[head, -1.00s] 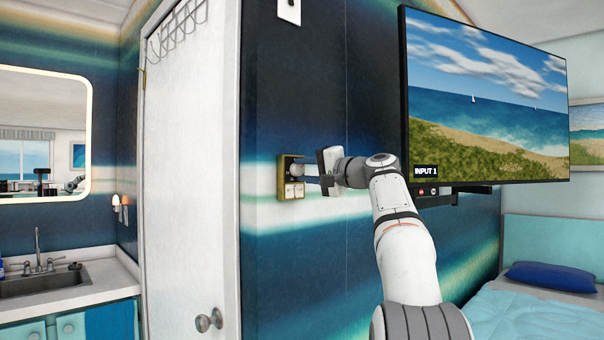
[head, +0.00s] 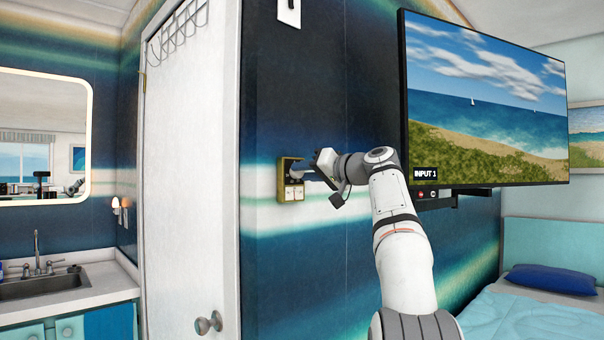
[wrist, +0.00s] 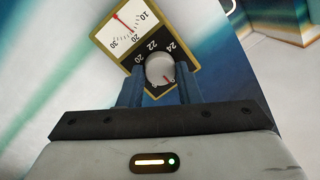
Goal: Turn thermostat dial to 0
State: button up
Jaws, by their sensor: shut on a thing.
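The thermostat (head: 291,190) is a small gold-edged box on the dark blue wall, right of the white door. In the wrist view, the thermostat plate (wrist: 176,42) appears tilted, with a thermometer scale at upper left and dial numbers 20, 22 and 24. Its pale round dial (wrist: 159,67) sits between the blue fingers of my gripper (wrist: 159,86), which is shut on it. Small red marks show at the dial's lower edge; the dial's exact setting is too small to read. In the head view, my gripper (head: 309,172) reaches the thermostat from the right and partly hides it.
A wall-mounted screen (head: 487,100) hangs right of my arm, with a bracket below it. The white door (head: 190,180) with a round knob is to the left. A light switch (head: 289,12) is above. A bed (head: 540,300) is at lower right.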

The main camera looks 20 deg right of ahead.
jog(key=shift+f, duration=0.15)
dwell(0.3)
jog(key=o, duration=1)
jog(key=b+v, duration=0.1)
jog(key=v, duration=0.6)
jog(key=shift+s+d+b, duration=0.15)
jog(key=shift+s+b, duration=0.2)
jog(key=shift+b, duration=0.05)
